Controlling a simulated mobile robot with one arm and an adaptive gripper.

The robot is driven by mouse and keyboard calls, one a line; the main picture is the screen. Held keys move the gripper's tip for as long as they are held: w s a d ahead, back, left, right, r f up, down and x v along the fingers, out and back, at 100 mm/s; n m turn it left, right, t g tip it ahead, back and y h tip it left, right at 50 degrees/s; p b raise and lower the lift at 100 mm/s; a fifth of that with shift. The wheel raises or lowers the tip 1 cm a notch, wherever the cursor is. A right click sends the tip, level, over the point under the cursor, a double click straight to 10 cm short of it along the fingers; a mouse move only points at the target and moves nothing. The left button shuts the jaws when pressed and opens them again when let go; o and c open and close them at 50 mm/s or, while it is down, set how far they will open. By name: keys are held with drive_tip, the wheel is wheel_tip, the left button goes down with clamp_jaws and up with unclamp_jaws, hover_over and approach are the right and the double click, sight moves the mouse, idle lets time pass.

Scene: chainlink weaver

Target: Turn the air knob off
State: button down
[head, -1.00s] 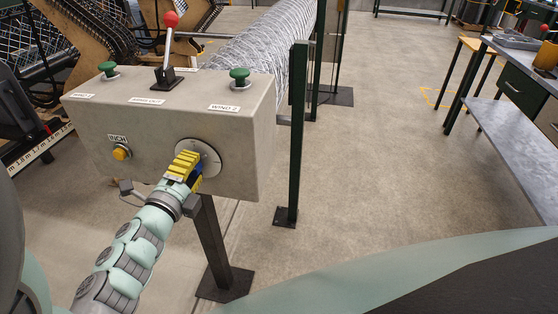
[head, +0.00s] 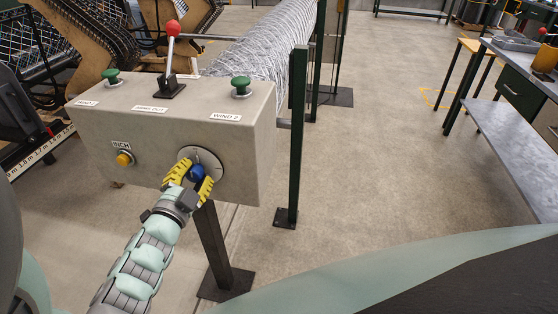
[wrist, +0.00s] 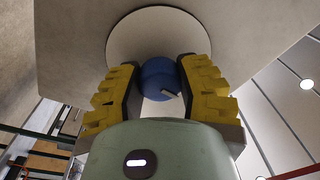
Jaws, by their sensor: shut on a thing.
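The blue air knob (head: 196,171) sits on a round pale plate (head: 209,158) on the front face of the grey control box (head: 120,122). My gripper (head: 192,177) has its yellow fingers on opposite sides of the knob and is shut on it. In the wrist view, the blue knob (wrist: 157,78) lies between the two yellow fingers, in front of the pale plate (wrist: 160,30). A small light pointer mark shows on the knob. The fingers hide part of the knob's sides, and the plate's markings are too small to read.
A yellow INCH button (head: 124,159) is left of the knob. Green buttons (head: 241,86) and a red-topped lever (head: 173,28) stand on top of the box. A dark green post (head: 298,135) rises to the right. Open floor lies beyond, before a workbench (head: 500,125).

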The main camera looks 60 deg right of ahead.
drive_tip(key=shift+f+n, duration=0.1)
drive_tip(key=shift+n, duration=0.6)
drive_tip(key=c, duration=0.5)
unclamp_jaws()
drive_tip(key=shift+v, duration=3.7)
